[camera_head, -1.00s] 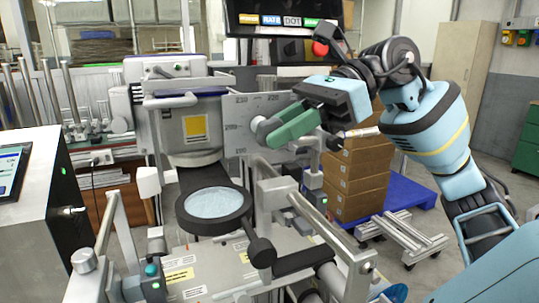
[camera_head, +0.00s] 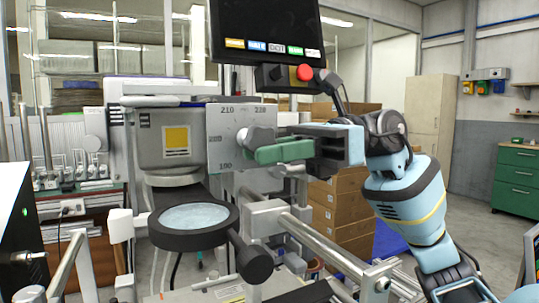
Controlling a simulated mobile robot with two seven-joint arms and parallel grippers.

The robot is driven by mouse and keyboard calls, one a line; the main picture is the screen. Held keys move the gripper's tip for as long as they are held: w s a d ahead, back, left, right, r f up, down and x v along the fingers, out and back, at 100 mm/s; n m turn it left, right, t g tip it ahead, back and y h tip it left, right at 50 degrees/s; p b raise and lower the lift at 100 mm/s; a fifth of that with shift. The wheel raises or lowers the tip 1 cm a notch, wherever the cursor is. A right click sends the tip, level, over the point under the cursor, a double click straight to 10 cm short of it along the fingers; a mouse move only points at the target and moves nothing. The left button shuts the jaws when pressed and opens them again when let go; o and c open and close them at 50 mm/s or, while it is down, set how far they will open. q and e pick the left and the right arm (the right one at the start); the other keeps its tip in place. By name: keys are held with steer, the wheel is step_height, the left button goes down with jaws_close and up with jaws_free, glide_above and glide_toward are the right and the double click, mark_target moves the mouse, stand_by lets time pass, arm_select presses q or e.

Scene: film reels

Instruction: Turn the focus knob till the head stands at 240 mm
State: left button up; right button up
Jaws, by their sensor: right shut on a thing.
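The fingers hide part of the knob and plate. The grey head (camera_head: 163,133) with a yellow label stands left of the plate. I cannot tell the exact height reading. My left gripper is not in view.
A round lens (camera_head: 196,217) in a black ring stands below the head. A dark monitor (camera_head: 266,30) with a red button (camera_head: 305,72) hangs above. Metal rails (camera_head: 325,242) run at front right. Stacked cartons (camera_head: 340,205) stand behind my right arm.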

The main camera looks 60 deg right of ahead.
steer(key=shift+s+a, duration=0.15)
steer(key=shift+s, duration=0.05)
steer(key=o, duration=0.7)
steer(key=shift+c, duration=0.2)
steer(key=shift+o, duration=0.7)
steer(key=shift+s+r, duration=0.1)
steer(key=shift+s, duration=0.05)
steer(key=shift+s+d, duration=0.1)
steer(key=shift+d, duration=0.4)
steer(key=v, duration=0.6)
steer(key=shift+s+d+b, duration=0.25)
steer(key=shift+d+b, duration=0.1)
steer(key=shift+b, duration=0.1)
